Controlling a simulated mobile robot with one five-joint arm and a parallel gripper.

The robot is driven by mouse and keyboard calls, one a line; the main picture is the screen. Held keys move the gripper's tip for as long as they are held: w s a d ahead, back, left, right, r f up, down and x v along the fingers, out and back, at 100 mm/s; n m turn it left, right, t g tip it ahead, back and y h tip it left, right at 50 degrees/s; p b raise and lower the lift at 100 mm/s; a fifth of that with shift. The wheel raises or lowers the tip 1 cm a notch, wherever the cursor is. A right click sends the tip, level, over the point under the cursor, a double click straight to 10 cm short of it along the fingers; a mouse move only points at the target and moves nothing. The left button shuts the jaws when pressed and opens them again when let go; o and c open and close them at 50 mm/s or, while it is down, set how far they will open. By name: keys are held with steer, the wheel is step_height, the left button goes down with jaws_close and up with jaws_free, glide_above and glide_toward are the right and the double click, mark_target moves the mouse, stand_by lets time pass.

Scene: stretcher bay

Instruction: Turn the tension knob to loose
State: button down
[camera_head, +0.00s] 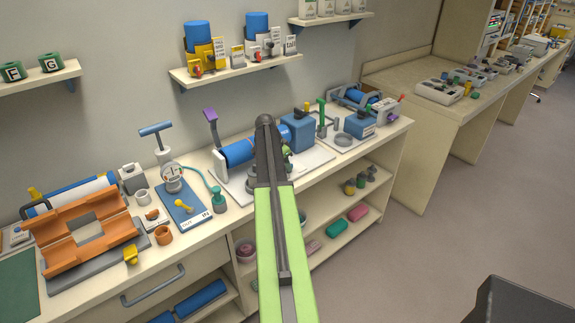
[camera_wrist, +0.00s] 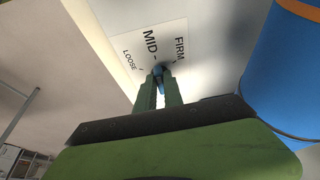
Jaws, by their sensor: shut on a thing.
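In the head view my arm reaches over the bench and hides the knob and most of the gripper.
A large blue cylinder (camera_wrist: 285,70) stands close on the right in the wrist view. On the bench (camera_head: 213,247), an orange cradle (camera_head: 63,255), a blue roller (camera_head: 237,152) and a blue box (camera_head: 298,134) flank my arm.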

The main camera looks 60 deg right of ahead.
steer(key=shift+s, duration=0.15)
steer(key=shift+s+a+f, duration=0.1)
steer(key=shift+a, duration=0.15)
steer(key=shift+s+a+n+t, duration=0.15)
steer(key=shift+n+t, duration=0.25)
steer(key=shift+n, duration=0.6)
steer(key=n+t, duration=0.1)
steer(key=n, duration=0.1)
steer(key=s+n, duration=0.1)
steer(key=n, duration=0.2)
steer(key=shift+t, duration=0.4)
steer(key=shift+s+d+n+t+y, duration=0.2)
steer(key=shift+n+t, duration=0.2)
steer(key=shift+n, duration=0.8)
steer(key=shift+s+d+n+t+y, duration=0.15)
steer(key=shift+n+t, duration=0.25)
steer(key=shift+n, duration=0.8)
steer(key=shift+w, duration=0.1)
steer(key=c, duration=1.5)
jaws_free()
steer(key=shift+o, duration=0.2)
